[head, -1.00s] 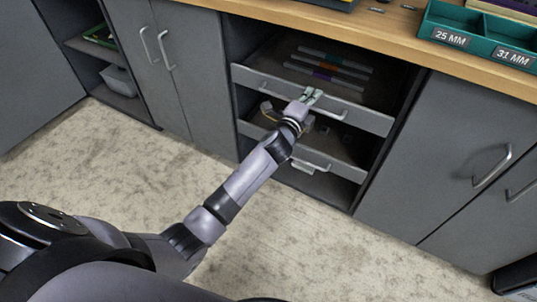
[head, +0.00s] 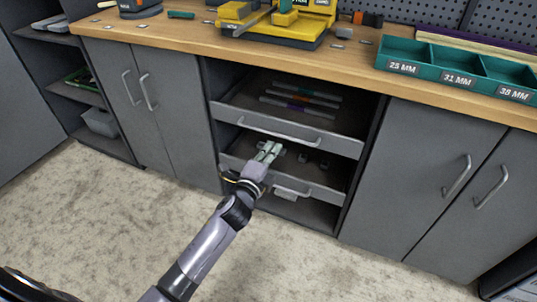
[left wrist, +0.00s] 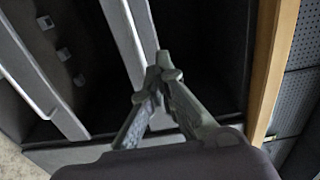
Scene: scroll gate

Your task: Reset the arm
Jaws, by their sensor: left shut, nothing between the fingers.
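My left gripper (head: 269,148) is shut and empty in the head view. It is in front of the open drawers of the bench cabinet, over the lower drawer (head: 318,190) and below the front of the upper drawer (head: 340,145). In the left wrist view its fingertips (left wrist: 160,68) meet, with a pale drawer front (left wrist: 128,35) just behind them. I cannot tell whether they touch it. My right gripper is not in view.
The upper drawer holds several thin rods (head: 300,100); the lower holds small blocks (head: 312,167). On the bench top (head: 345,65) are a yellow machine (head: 285,22) and a teal tray (head: 455,70) with labelled compartments. The floor (head: 110,210) is clear.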

